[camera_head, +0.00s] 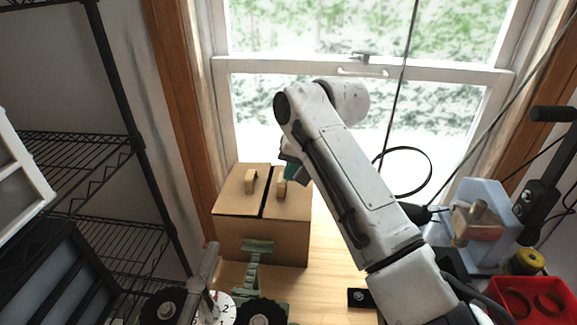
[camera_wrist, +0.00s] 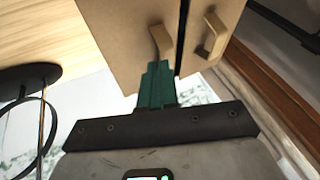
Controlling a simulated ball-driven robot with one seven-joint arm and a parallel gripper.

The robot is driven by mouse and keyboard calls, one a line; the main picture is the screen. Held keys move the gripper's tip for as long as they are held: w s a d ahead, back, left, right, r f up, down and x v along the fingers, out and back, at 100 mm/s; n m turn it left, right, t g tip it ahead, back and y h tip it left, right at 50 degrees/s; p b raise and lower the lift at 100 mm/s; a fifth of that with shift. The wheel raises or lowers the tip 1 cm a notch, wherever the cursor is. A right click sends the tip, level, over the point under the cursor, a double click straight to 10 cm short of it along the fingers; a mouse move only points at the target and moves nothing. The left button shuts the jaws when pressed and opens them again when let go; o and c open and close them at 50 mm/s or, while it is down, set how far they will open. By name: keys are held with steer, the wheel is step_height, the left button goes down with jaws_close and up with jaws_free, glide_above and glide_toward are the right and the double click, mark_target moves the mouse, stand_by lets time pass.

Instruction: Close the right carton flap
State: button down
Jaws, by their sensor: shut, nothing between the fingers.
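The brown cardboard carton (camera_head: 259,239) stands on the wooden bench by the window. Its left flap (camera_head: 234,197) and right flap (camera_head: 291,207) both look about flat, with a narrow dark gap between them. Each flap carries a tan handle, the left one (camera_head: 250,180) and the right one (camera_head: 281,186). My gripper (camera_wrist: 157,68) has its green fingers together and empty, their tips at the right flap (camera_wrist: 118,35) beside its handle (camera_wrist: 161,42). Whether they touch the flap is unclear. In the head view my arm partly hides the gripper.
A black wire shelf (camera_head: 88,148) stands left of the carton. A green stand (camera_head: 254,275) is in front of it. On the right are a blue-grey device (camera_head: 492,197), a yellow-black roll (camera_head: 525,262) and a red bin (camera_head: 505,292). A black cable loop (camera_head: 431,170) hangs behind my arm.

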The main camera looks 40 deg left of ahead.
steer(key=shift+w+d+r+p, duration=0.2)
steer(key=shift+d+r+p, duration=0.05)
steer(key=shift+r+p, duration=0.15)
steer(key=w+d+r+p, duration=0.1)
steer(key=d+p, duration=0.1)
steer(key=p, duration=0.1)
steer(key=shift+w+d+r, duration=0.1)
steer(key=shift+w+r, duration=0.05)
steer(key=shift+r, duration=0.25)
step_height(320, 180, up, 8)
steer(key=f+b, duration=0.1)
steer(key=b, duration=0.2)
glide_above(306, 193)
steer(key=s+d, duration=0.1)
steer(key=d, duration=0.2)
steer(key=shift+v, duration=0.9)
steer(key=shift+s+f, duration=0.1)
steer(key=shift+s, duration=0.05)
